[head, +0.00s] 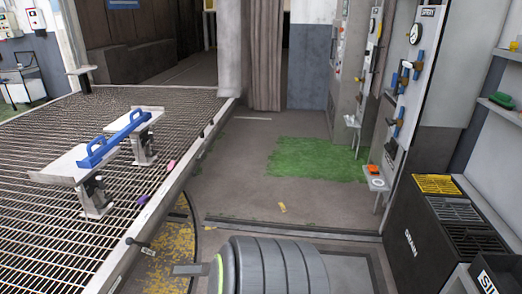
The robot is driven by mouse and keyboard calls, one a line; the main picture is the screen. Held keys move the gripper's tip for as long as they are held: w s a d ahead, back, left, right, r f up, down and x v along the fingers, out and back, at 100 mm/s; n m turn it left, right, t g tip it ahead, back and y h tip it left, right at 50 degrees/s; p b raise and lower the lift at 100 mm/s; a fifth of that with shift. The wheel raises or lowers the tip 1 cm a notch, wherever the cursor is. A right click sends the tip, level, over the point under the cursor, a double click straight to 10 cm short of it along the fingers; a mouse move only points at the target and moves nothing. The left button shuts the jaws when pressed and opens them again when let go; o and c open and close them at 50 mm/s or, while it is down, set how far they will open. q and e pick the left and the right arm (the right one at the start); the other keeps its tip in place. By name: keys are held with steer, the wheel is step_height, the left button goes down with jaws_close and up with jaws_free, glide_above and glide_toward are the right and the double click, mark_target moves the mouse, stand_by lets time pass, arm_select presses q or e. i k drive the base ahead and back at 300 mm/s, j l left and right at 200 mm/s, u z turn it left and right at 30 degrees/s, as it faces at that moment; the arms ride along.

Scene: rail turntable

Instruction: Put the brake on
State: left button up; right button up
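No part in view is marked as a brake. A short bar with a dark round knob (131,241) sticks out at the near right edge of the grated deck (50,245); I cannot tell if it is the brake. A post with a flat grey top (82,70) stands at the deck's far left edge, and its role is also unclear. Neither of my grippers is in view, so I cannot tell whether they are open or shut.
On the deck, a blue double-handled bar (118,136) spans two grey stands. Small pink (171,164) and purple (143,199) items lie nearby. Right are a black drain cabinet (415,240) and a wall panel (405,75). The floor (235,190) between, with a green patch (315,158), is mostly clear.

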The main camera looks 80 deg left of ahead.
mark_target(129, 240)
steer(key=u, duration=3.85)
steer(key=i+j+z, duration=0.2)
steer(key=i, duration=0.35)
steer(key=i+j+z, duration=0.2)
steer(key=i, duration=0.35)
steer(key=i+j+z, duration=0.2)
steer(key=i, duration=0.35)
steer(key=j, duration=0.1)
